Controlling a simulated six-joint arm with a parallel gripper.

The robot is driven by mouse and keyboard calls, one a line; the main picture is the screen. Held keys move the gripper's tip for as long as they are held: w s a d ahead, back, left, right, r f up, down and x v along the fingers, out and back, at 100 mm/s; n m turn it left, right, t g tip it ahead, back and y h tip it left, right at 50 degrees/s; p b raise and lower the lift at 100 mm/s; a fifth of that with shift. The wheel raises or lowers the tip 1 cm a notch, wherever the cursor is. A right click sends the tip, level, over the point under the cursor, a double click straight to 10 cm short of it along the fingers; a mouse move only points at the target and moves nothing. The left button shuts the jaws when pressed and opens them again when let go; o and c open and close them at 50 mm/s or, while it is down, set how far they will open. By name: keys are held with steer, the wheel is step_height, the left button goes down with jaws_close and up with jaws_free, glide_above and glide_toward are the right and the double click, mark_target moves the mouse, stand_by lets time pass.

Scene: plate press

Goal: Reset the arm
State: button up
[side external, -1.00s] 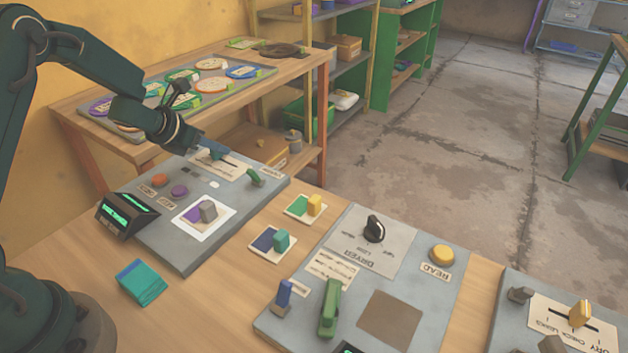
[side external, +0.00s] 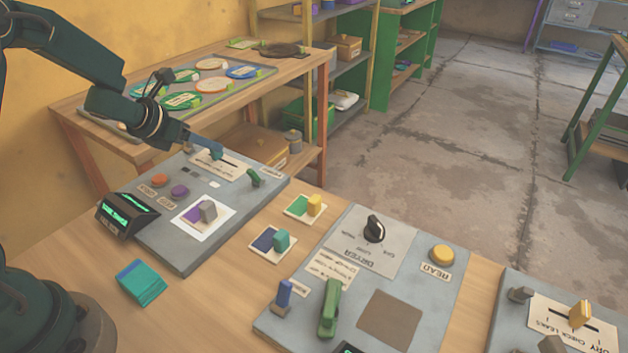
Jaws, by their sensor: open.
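My gripper (side external: 207,144) is above the back part of the left grey panel (side external: 178,248), its fingers pointing right and slightly down. It is open, and I see nothing held in it. A small teal knob (side external: 216,153) on a white labelled plate shows just beyond and below the fingertips; I cannot tell whether they touch. My forearm comes in from the upper left.
An orange button (side external: 160,180), a purple button (side external: 179,191) and a display box (side external: 127,213) are on the left panel. A tray of discs (side external: 262,83) lies on the bench behind my wrist. The dryer panel (side external: 432,300) stands right of centre.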

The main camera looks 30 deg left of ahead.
steer(key=shift+s+r, duration=0.5)
steer(key=shift+s, duration=0.05)
steer(key=shift+w+d+r, duration=0.15)
steer(key=shift+d+r, duration=0.05)
steer(key=d+r+n+t+y, duration=0.1)
steer(key=d+r+n+t, duration=0.15)
steer(key=r, duration=0.55)
steer(key=d+r+n+t+y, duration=0.1)
steer(key=d+r+n+t, duration=0.15)
steer(key=r, duration=0.45)
steer(key=s+d+r+n+g+y, duration=0.15)
steer(key=s+r+n, duration=0.25)
steer(key=s+n, duration=0.5)
steer(key=s+d+f+n+g+h, duration=0.1)
steer(key=s+d+f+n+g, duration=0.2)
steer(key=s+n, duration=0.4)
steer(key=s+d+f+n+g+h, duration=0.2)
steer(key=s+d+f+n+g, duration=0.2)
steer(key=n, duration=1.1)
step_height(320, 180, down, 3)
steer(key=s+d, duration=0.2)
steer(key=shift+s+d, duration=0.25)
steer(key=shift+s, duration=0.1)
